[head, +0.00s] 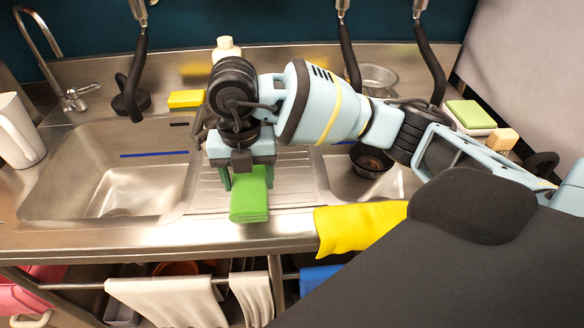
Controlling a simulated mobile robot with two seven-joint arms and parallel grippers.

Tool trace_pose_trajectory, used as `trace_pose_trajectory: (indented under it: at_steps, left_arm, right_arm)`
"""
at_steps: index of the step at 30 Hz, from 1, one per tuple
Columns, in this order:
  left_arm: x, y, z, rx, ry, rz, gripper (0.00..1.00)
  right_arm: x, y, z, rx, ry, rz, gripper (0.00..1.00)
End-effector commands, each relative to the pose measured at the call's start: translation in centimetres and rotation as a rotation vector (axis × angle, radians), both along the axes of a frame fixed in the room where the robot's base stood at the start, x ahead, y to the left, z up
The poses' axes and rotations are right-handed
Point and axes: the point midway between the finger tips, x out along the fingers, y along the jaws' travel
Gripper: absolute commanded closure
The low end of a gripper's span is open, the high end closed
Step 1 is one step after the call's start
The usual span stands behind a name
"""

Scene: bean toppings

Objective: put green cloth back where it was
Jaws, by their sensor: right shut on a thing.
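The green cloth (250,197) is a folded block in the middle of the head view, over the ridged drainboard (290,180) close to the counter's front edge. My right gripper (240,172) points down from above and is shut on the green cloth, its fingers at the cloth's back end. Whether the cloth touches the drainboard cannot be told. My left gripper is not in view.
A sink basin (105,180) lies left of the drainboard, and a dark bowl (371,159) sits in the right basin. A yellow cloth (352,226) hangs over the front edge. White towels (170,302) hang below. A yellow sponge (186,99) lies at the back.

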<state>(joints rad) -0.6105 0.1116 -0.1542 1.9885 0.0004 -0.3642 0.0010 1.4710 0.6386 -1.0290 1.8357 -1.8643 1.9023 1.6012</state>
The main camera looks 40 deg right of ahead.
Motion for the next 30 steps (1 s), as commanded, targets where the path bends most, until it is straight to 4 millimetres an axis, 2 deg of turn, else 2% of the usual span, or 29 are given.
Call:
trace_pose_trajectory:
  at_steps: [1,6,12,15,23,26,30]
  left_arm:
    - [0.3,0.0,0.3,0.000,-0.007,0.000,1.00]
    - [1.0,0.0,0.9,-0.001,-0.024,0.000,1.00]
    - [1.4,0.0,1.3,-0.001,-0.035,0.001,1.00]
    - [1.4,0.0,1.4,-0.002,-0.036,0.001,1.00]
    - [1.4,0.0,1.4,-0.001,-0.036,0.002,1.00]
    - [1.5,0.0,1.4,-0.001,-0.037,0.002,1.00]
    - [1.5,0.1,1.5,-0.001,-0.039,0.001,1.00]
  right_arm:
    - [0.1,-1.4,0.0,-0.003,-0.001,-0.005,0.58]
    - [0.4,-5.3,-0.3,-0.002,-0.001,-0.005,0.58]
    - [0.7,-8.6,-0.7,0.000,-0.002,-0.001,0.58]
    - [0.7,-9.4,-0.8,0.001,-0.001,0.000,0.58]
    - [0.8,-9.9,-0.9,0.001,0.001,0.001,0.58]
    - [0.8,-10.9,-1.0,-0.001,0.001,-0.002,0.58]
    - [0.8,-10.9,-3.1,0.000,0.004,0.002,0.58]
